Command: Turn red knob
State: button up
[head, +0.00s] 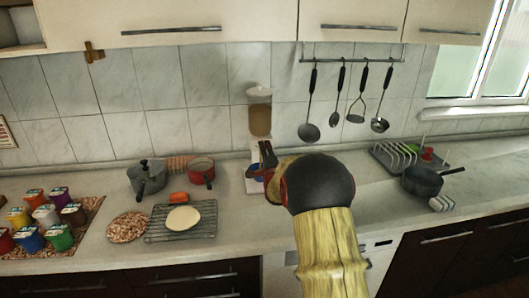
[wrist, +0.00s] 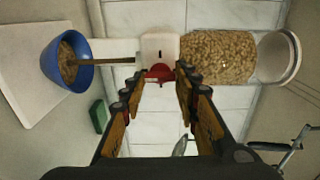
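The red knob (wrist: 159,73) sits on the white body (wrist: 160,47) of a cereal dispenser in the wrist view, which shows the scene turned sideways. The dispenser's clear container (wrist: 218,57) is full of brown cereal. It also stands against the tiled wall in the head view (head: 260,115). My gripper (wrist: 160,76) is open, its two fingers on either side of the knob near the tips. I cannot tell whether they touch it. In the head view my gripper (head: 264,160) is just below the container, and the knob cannot be made out there.
A blue bowl (wrist: 82,76) with brown contents is below the dispenser on a white board (wrist: 35,60). A green block (wrist: 98,115) lies nearby. In the head view, pots and a wire rack (head: 205,231) are left, a dark pan (head: 422,181) right, and utensils (head: 310,131) hang above.

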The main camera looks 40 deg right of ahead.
jog(key=o, duration=0.4)
jog(key=v, duration=1.2)
jog(key=shift+s, duration=0.1)
dwell(1.0)
